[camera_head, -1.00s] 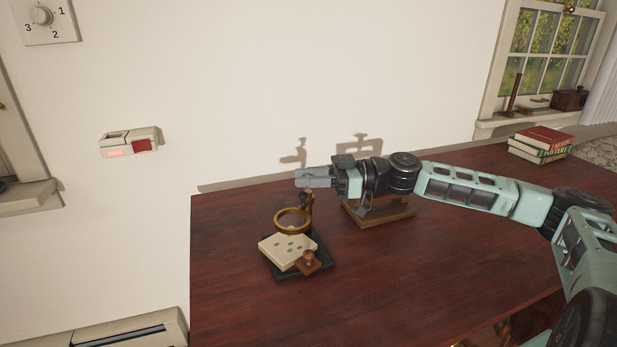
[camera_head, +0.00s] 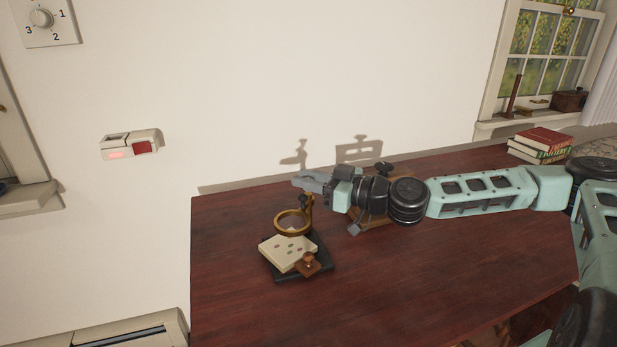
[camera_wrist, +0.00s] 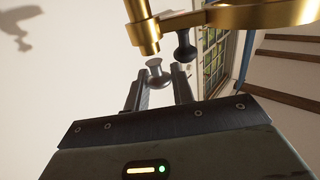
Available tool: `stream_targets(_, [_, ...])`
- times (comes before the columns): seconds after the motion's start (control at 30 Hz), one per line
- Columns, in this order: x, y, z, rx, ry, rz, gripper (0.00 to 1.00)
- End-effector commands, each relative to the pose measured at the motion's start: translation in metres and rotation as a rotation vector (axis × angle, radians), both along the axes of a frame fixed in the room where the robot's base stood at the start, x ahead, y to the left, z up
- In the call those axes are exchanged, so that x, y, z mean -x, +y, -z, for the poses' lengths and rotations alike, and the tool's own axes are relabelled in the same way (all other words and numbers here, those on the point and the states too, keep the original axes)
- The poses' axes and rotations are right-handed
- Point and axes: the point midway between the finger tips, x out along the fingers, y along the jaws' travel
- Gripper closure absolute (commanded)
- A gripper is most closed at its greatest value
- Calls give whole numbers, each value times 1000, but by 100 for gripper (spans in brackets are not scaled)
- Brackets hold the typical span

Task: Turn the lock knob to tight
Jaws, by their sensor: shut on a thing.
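A brass ring holder (camera_head: 293,222) stands on a dark base (camera_head: 318,263) at the table's left end. In the wrist view its brass arm and post (camera_wrist: 143,30) cross the top of the picture. A small grey knob (camera_wrist: 157,71) shows between my fingertips, and a dark knob (camera_wrist: 185,46) is just beyond the right finger. My gripper (camera_head: 299,180) is at the top of the ring holder's post; it also shows in the wrist view (camera_wrist: 160,84), shut on the grey knob. No tight or loose marking can be read.
A pale tray with coloured dots (camera_head: 286,251) and a small brown wooden piece (camera_head: 307,263) are on the base. A wooden stand (camera_head: 367,217) is partly hidden behind my arm. Books (camera_head: 541,146) are at the far right. The front of the table is clear.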

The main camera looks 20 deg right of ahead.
Motion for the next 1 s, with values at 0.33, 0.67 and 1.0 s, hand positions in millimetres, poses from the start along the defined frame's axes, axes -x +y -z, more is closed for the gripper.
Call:
stream_targets(0.33, [2,5,-3,5,0,290,98])
stream_targets(0.67, [2,6,-3,4,-1,578,98])
stream_targets(1.0, [0,3,-2,1,-1,824,98])
